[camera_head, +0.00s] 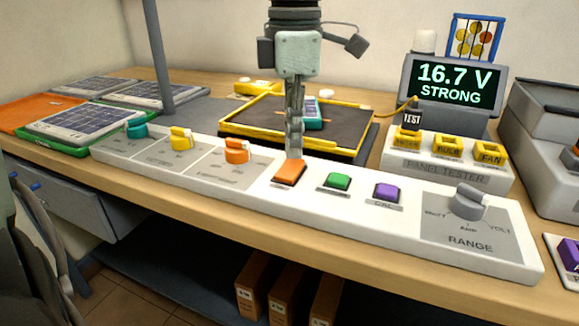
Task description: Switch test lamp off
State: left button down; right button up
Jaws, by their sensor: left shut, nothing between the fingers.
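My left gripper (293,155) comes down from above and is shut and empty. Its fingertips are at the back edge of the orange square button (289,173) on the long white control panel (320,214); I cannot tell if they touch it. Beside this button are a green button (338,181) and a purple button (387,192). No test lamp is clearly identifiable; a yellow-framed dark panel (338,151) lies behind the gripper. My right gripper is not in view.
Teal (136,129), yellow (180,138) and orange knobs (236,150) stand left on the panel, a grey RANGE knob (468,202) right. Behind are the panel tester (448,172) and a display (452,82) reading 16.7 V STRONG. A grey post (157,55) rises at left.

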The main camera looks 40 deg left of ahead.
aim_at(293, 161)
pick_arm(q)
jog(key=shift+f+b, duration=0.5)
jog(key=shift+f, duration=0.1)
dwell(0.3)
jog(key=shift+r+p, duration=2.5)
jog(key=shift+r, duration=1.05)
jog(key=shift+f, duration=0.1)
